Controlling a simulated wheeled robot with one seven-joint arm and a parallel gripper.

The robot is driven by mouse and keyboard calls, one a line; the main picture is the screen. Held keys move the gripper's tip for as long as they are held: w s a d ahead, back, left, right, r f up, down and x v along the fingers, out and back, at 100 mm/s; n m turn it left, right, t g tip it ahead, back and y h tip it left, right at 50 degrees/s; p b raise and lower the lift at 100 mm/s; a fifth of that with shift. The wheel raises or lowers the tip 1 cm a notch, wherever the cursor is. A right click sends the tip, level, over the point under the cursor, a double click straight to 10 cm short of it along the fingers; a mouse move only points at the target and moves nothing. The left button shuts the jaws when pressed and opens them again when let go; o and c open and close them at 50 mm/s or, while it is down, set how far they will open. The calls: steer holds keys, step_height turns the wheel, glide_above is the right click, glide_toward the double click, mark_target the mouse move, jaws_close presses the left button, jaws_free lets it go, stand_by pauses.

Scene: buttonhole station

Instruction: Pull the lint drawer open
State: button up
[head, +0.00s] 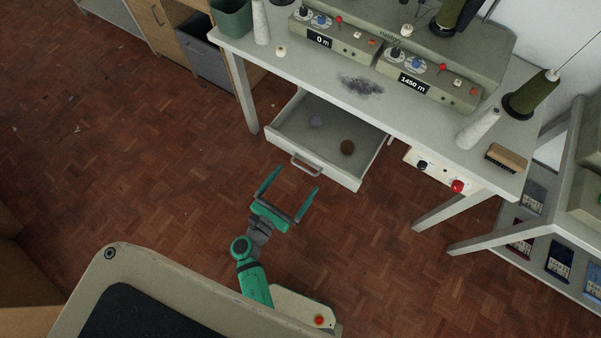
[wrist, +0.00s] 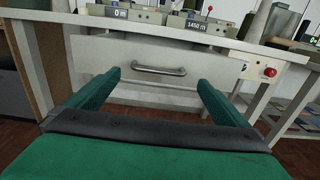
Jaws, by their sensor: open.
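The lint drawer (head: 317,157) stands pulled out from under the grey table.
The table (head: 300,75) carries machines, thread cones and a patch of dark lint (head: 361,86). A control box with a red button (head: 457,186) hangs right of the drawer. A grey bin (head: 207,62) stands at left. The parquet floor before the drawer is clear.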

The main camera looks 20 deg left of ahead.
steer(key=s, duration=0.2)
steer(key=s+a, duration=0.1)
steer(key=s, duration=0.2)
steer(key=shift+s+a, duration=0.1)
stand_by(0.4)
steer(key=s+d+f+m+g+y, duration=0.3)
steer(key=s+d+f+m+g, duration=0.35)
steer(key=s+d+m, duration=0.6)
steer(key=s+d+r+m+t, duration=0.1)
steer(key=d+r+m+t, duration=0.1)
steer(key=r+m, duration=0.8)
steer(key=s+d+r+m+t, duration=0.1)
steer(key=d+r+m+t, duration=0.1)
steer(key=r+m, duration=0.9)
step_height(320, 180, up, 3)
steer(key=shift+s+d+f, duration=0.2)
steer(key=shift+s+d, duration=0.15)
steer(key=shift+d, duration=0.1)
